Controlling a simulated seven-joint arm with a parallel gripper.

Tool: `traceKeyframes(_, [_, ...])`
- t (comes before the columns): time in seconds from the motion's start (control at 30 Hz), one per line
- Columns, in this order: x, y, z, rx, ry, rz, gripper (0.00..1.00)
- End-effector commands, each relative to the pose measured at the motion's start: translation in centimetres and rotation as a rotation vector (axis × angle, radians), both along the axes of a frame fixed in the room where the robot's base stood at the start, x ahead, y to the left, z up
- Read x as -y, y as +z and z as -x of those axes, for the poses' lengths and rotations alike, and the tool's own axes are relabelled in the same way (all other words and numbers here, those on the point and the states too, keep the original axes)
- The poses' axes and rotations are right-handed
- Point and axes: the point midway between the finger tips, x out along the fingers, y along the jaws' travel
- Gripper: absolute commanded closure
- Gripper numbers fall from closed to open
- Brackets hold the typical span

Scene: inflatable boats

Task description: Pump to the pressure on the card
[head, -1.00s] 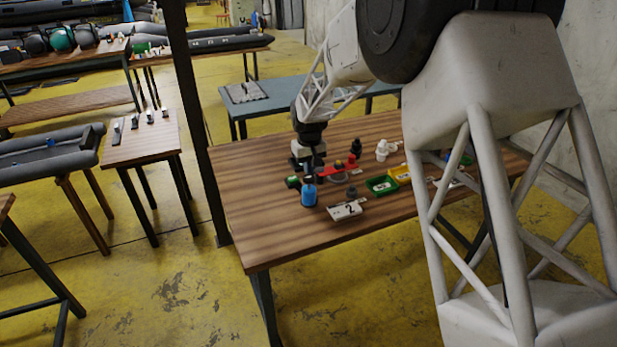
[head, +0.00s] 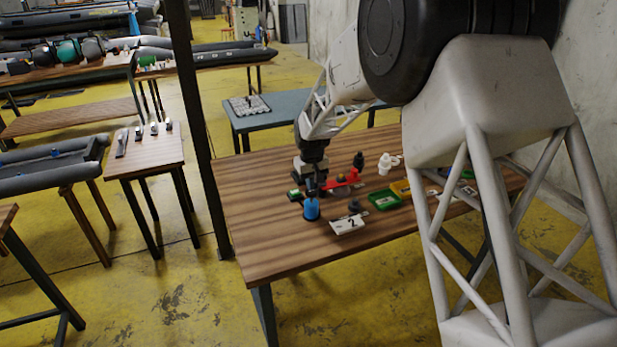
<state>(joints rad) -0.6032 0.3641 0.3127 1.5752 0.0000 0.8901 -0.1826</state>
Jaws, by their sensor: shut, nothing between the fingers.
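A white card (head: 347,224) marked "2" lies near the middle of the wooden table. A small blue object (head: 312,209) stands left of it, with something dark at its top. My gripper (head: 314,189) is shut and empty, pointing down just above or behind the blue object; contact cannot be told. A red part (head: 346,180) lies right of my gripper, with small dark parts around it. A small green item (head: 294,194) sits to the left. No pressure reading is legible.
A green tray (head: 384,200) and a yellow tray (head: 400,188) stand to the right, with white fittings (head: 388,162) behind. My arm hides part of the table's right side. The wooden table's (head: 270,235) front left is clear. A dark post (head: 196,130) rises at its left.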

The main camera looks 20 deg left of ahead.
Motion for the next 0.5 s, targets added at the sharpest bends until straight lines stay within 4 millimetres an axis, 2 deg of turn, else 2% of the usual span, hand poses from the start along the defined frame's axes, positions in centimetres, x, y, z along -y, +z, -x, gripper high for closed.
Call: traceKeyframes(0.5, [0.0,-1.5,0.0,0.000,0.000,0.000,1.00])
